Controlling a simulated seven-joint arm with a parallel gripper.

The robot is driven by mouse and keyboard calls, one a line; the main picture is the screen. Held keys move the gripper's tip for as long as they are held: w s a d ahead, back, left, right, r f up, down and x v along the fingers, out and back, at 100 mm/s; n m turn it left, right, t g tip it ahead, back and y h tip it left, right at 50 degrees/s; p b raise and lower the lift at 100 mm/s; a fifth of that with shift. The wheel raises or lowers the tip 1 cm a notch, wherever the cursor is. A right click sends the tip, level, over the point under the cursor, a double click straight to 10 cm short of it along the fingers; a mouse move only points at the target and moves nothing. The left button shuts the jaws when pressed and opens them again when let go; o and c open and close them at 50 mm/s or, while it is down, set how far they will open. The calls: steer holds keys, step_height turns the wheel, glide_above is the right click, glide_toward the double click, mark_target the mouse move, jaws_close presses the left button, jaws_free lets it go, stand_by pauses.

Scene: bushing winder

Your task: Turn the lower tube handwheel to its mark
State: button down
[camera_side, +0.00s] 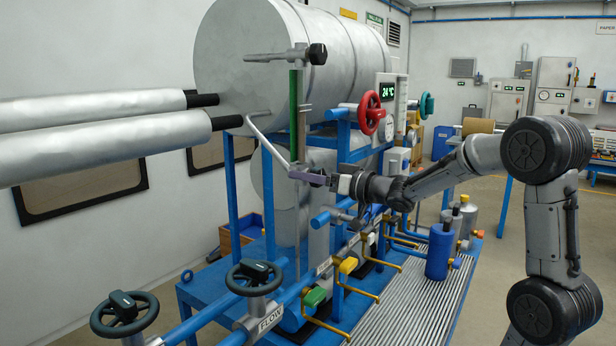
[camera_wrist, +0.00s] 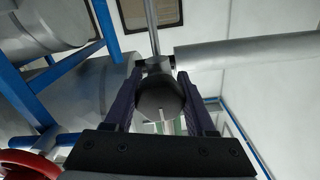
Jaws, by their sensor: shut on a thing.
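The upright sight tube with a green strip (camera_side: 293,105) stands in front of the big silver drum. A dark upper handwheel (camera_side: 317,54) sits at its top fitting. My gripper (camera_side: 318,178) is at the tube's bottom fitting (camera_side: 298,171), reaching in from the right. In the wrist view my gripper (camera_wrist: 160,84) has its two fingers on either side of the round dark lower tube handwheel (camera_wrist: 158,98) and is shut on it. In the side view the fingers hide this wheel. A thin pale line shows at the wheel's near edge; I cannot tell whether it is the mark.
A red handwheel (camera_side: 372,114) and a teal handwheel (camera_side: 427,105) are to the upper right. Two black handwheels (camera_side: 254,276) (camera_side: 124,313) stand at the front left. Blue pipes and frame posts (camera_side: 229,190) crowd the area below and left. Silver rollers (camera_side: 105,145) extend left.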

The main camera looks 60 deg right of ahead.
stand_by(0.5)
steer(key=shift+c, duration=1.1)
jaws_free()
steer(key=s, duration=1.4)
steer(key=shift+w+a, duration=0.1)
steer(key=w+a+r+n+t+y, duration=0.1)
steer(key=a+r, duration=0.2)
steer(key=a, duration=0.3)
steer(key=w+a+r+n, duration=0.1)
steer(key=a+r, duration=0.2)
steer(key=a, duration=0.4)
steer(key=s+a+f+g+h, duration=0.1)
steer(key=s+a+f+g, duration=0.1)
steer(key=s+f+g, duration=1.1)
steer(key=s+f, duration=0.4)
steer(key=f, duration=0.3)
steer(key=shift+a+f+n, duration=0.4)
